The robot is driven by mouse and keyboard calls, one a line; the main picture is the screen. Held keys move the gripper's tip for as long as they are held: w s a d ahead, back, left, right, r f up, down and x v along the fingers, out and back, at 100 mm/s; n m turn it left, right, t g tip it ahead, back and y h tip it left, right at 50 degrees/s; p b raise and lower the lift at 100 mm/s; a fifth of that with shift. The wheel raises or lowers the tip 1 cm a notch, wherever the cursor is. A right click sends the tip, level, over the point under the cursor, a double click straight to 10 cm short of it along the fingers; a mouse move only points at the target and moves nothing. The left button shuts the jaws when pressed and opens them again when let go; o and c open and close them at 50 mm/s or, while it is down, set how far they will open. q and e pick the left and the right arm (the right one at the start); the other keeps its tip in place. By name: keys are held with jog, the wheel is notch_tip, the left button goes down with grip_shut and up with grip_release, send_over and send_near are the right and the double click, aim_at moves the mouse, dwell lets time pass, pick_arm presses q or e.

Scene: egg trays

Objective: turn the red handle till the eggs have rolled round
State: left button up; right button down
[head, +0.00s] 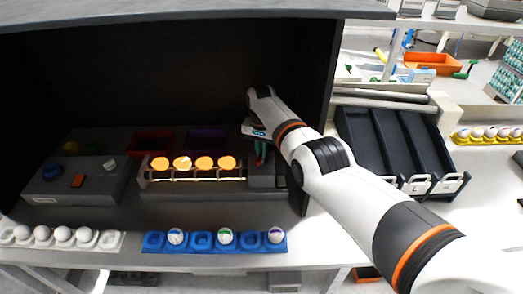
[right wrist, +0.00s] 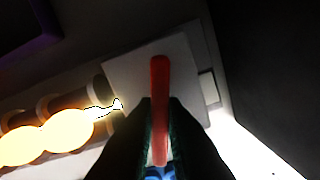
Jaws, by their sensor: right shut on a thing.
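Several glowing orange eggs (head: 182,163) lie in a row on the lit rollers (head: 197,179) inside a dark booth. In the right wrist view the glowing eggs (right wrist: 68,130) are at the lower left. The red handle (right wrist: 160,85) stands in the middle of that view, over a pale plate. My right gripper (right wrist: 160,120) is shut on the red handle, with a dark finger on each side. In the head view my right gripper (head: 260,153) is at the right end of the rollers, and little of the handle shows. My left gripper is not in view.
A control box (head: 100,189) with buttons stands left of the rollers. A blue tray (head: 202,249) and a white tray (head: 112,234), both with eggs, lie along the front edge. Booth walls (head: 318,110) enclose my right gripper. Dark bins (head: 362,135) stand outside on the right.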

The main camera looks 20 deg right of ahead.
aim_at(261, 152)
jog(key=shift+r, duration=0.1)
jog(key=c, duration=1.5)
grip_release()
